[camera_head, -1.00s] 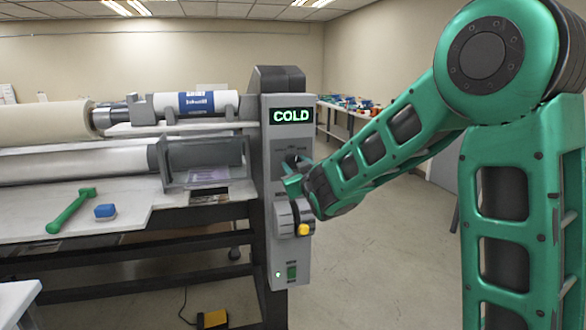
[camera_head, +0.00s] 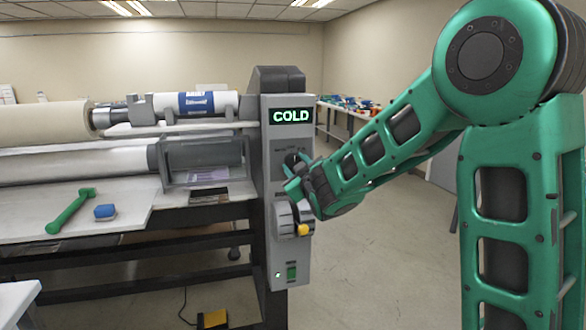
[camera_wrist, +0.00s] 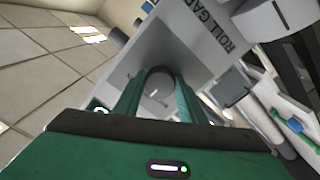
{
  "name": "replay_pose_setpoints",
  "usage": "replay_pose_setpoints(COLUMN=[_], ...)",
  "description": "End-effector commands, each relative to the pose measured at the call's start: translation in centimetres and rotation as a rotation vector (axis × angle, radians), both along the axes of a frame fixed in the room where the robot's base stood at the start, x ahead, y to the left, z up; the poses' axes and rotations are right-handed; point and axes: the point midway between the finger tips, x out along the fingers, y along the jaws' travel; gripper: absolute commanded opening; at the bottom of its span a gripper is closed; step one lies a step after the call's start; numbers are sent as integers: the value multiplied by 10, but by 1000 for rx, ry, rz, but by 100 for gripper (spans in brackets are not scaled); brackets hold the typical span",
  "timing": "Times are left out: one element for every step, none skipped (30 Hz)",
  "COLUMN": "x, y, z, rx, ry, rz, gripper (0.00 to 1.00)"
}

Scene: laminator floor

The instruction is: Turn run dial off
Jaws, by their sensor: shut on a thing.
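The run dial is a dark round knob on the grey control panel (camera_head: 298,268) of the laminator; its dark edge (camera_head: 291,158) shows just above my gripper in the head view. In the wrist view the grey knob (camera_wrist: 159,84) sits between my two green fingers. My gripper (camera_head: 292,173) is shut on the knob, and it also shows in the wrist view (camera_wrist: 158,98). My gripper hides most of the dial and its marks in the head view. The panel's display (camera_head: 292,116) reads COLD in green. A small lamp (camera_head: 278,275) low on the panel looks pale.
A grey handwheel with a yellow knob (camera_head: 303,230) is just below my gripper. A green switch (camera_head: 292,273) is lower on the panel. A green tool (camera_head: 70,211) and a blue block (camera_head: 105,211) lie on the table at left. Floor right of the machine is clear.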

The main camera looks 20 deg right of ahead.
Motion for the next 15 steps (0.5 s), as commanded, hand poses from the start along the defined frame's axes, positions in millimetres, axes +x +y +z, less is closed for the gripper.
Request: replay_pose_setpoints(x=[0, 0, 0, 0, 0, 0, 0, 0, 0, 0, 0, 0, -1, -2, -4], y=[2, 2, 2, 2, 1, 1, 1, 1, 1, 1, 1, 1, 1, 1, 1], z=[-1, -1, -1, -1, -1, -1, -1, -1, -1, -1, -1, -1, 0, 0, 0], rx=[1, 1, 1, 1, 1, 1, 1, 1, 1, 1, 1, 1, 1, 1, 1], ry=[2, 2, 2, 2, 2, 2, 2, 1, 1, 1, 1, 1, 1, 1, 1], rz=[3, 3, 3, 3, 2, 2, 2, 2, 2, 2, 2, 2, 2, 2, 2], gripper=[14, 42, 51, 55, 55, 55, 55, 55, 55, 55, 55, 55, 55, 55, 55])
